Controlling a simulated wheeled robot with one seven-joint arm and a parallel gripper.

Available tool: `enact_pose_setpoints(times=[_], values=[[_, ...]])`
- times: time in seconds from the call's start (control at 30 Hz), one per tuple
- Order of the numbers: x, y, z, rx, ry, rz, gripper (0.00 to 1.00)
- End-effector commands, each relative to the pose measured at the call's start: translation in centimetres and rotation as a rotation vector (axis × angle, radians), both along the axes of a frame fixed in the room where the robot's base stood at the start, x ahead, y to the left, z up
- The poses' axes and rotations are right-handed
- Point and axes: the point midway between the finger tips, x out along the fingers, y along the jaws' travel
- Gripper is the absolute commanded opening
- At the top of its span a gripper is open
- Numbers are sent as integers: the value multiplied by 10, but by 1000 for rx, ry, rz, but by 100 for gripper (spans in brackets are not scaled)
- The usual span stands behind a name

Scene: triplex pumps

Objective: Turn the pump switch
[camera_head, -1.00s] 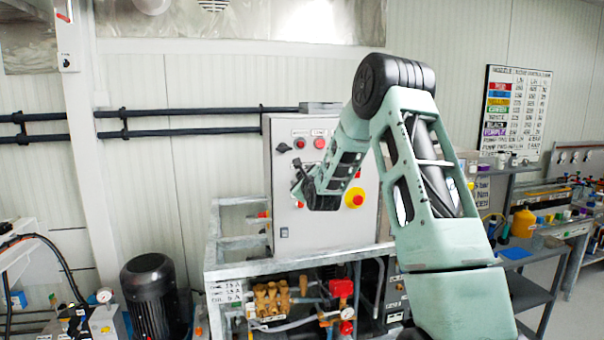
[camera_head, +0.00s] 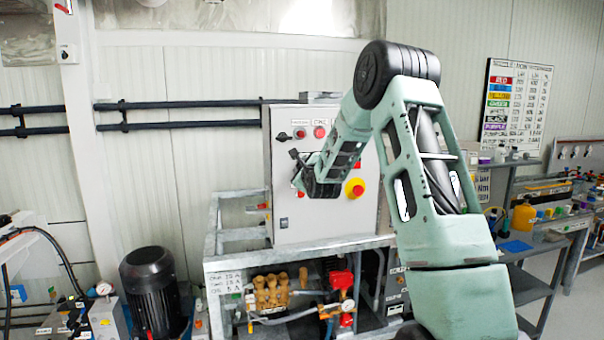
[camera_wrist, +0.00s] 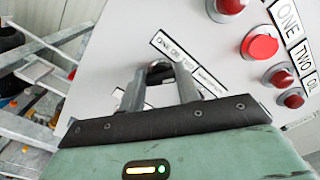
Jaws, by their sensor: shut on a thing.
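The grey control cabinet (camera_head: 310,225) stands upright in the middle of the head view, on a metal frame. My gripper (camera_head: 296,158) is at the left part of its front panel. In the wrist view my gripper (camera_wrist: 160,82) has its two fingers on either side of a small dark switch knob (camera_wrist: 160,70) and is shut on it. The knob sits by a label reading "ONE OR TWO" (camera_wrist: 173,48). The fingers hide part of the knob, so its exact angle is unclear.
Another black switch (camera_head: 283,137) and a red button (camera_head: 320,132) are higher on the panel. A yellow-ringed red emergency stop (camera_head: 355,188) is to the right. Several red lamps (camera_wrist: 293,99) show in the wrist view. Brass pump parts (camera_head: 272,290) and a black motor (camera_head: 150,290) are below.

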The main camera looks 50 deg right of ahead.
Motion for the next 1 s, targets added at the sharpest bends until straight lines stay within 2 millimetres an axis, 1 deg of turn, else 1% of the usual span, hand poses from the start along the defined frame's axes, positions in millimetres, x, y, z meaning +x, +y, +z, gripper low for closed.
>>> enact_pose_setpoints(times=[0.03, 0.1, 1.0], values=[[0, 1, -6, -31, 14, 1, 10], [0, 1, -7, -80, 43, 1, 10], [1, 2, -10, -804, 489, 2, 10]])
